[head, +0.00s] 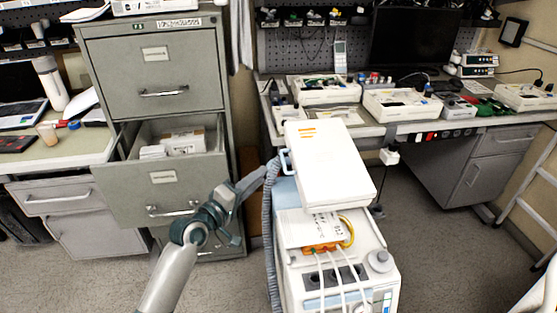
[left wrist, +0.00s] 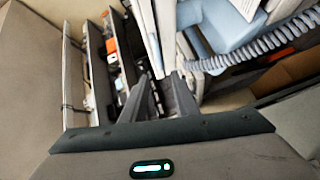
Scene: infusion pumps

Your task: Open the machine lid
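The machine (head: 330,285) is a white and pale blue unit in the lower middle of the head view. Its white lid (head: 325,165) has orange marks and stands raised and tilted above the body. Below its lower edge show a white inner surface, an orange connector (head: 320,248) and a yellow cable. My left gripper (head: 271,172) is at the lid's left side, close to a light blue handle (head: 285,162). In the left wrist view my left gripper's fingers (left wrist: 161,84) are apart, near a pale panel edge; contact is unclear. My right gripper is not in view.
A grey filing cabinet (head: 155,60) with an open drawer (head: 150,195) stands left of the machine, near my left arm. A ribbed grey hose (head: 268,235) hangs along the machine's left side. A workbench (head: 395,127) with instruments runs behind.

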